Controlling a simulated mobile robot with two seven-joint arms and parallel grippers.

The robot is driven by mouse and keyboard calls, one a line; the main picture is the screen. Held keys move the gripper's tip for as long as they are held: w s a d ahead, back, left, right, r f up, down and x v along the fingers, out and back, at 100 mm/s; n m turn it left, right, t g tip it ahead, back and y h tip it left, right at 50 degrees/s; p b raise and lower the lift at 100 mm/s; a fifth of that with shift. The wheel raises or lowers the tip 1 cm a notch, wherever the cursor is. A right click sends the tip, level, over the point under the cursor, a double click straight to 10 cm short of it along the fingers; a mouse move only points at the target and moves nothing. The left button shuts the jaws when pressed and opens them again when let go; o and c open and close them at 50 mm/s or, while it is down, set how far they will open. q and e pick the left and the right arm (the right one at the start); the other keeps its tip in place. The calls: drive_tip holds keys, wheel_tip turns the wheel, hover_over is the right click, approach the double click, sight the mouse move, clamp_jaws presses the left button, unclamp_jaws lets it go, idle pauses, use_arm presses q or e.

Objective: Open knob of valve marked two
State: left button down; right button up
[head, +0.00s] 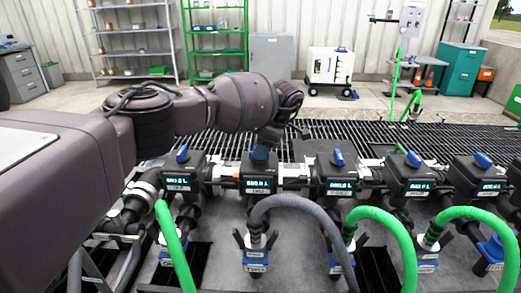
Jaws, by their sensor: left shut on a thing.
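A row of black valve boxes with small displays and blue knobs runs across the middle of the view. The second valve from the left (257,174) has a label too small to read surely. Its blue knob (260,153) shows only in part below my left gripper (264,141). My left arm reaches in from the left, and the gripper is shut on that knob from above. The wrist hides the finger detail. My right gripper is not in view.
Neighbouring valves with blue knobs stand close on the left (182,154) and right (338,158). A grey hose (290,203) and green hoses (385,216) arch in front. A floor grating (370,133) lies behind; shelves and cabinets stand farther back.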

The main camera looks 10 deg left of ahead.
use_arm(q)
drive_tip(key=c, duration=1.1)
unclamp_jaws()
drive_tip(key=s+v, duration=0.1)
drive_tip(key=v, duration=0.9)
drive_tip(key=shift+w+r, duration=0.35)
drive_tip(key=shift+w, duration=0.15)
drive_tip(key=shift+d, duration=0.15)
